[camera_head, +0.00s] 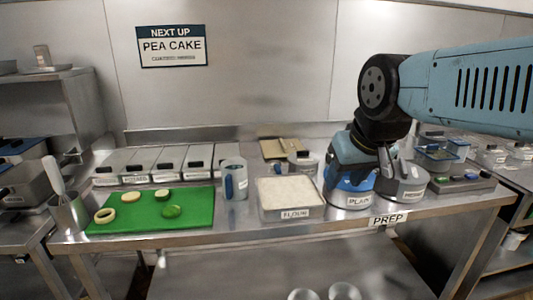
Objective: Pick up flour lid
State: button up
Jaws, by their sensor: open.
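A square metal tray labelled FLOUR (296,214) stands at the middle front of the steel bench, with a pale top surface (288,191). I cannot tell for sure whether that is bare flour, and no separate flour lid is clearly identifiable. My gripper (393,167) is open and points down, right of the flour tray. It is close to a round grey tub (405,191) with a dark knob, and I cannot tell whether it touches it. A blue tub labelled PLAIN (350,192) stands between the flour tray and the grey tub, partly behind my arm.
A green board (150,222) with several food pieces lies left. A jug with a blue handle (233,178) stands beside it. Lidded metal bins (160,162) line the back. A tan board (281,147) and small pot (302,162) stand behind the flour. A PREP label marks the front edge.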

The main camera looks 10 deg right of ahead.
aim_at(279, 148)
jog(key=z, duration=0.15)
jog(key=i, duration=0.95)
jog(key=u, duration=0.05)
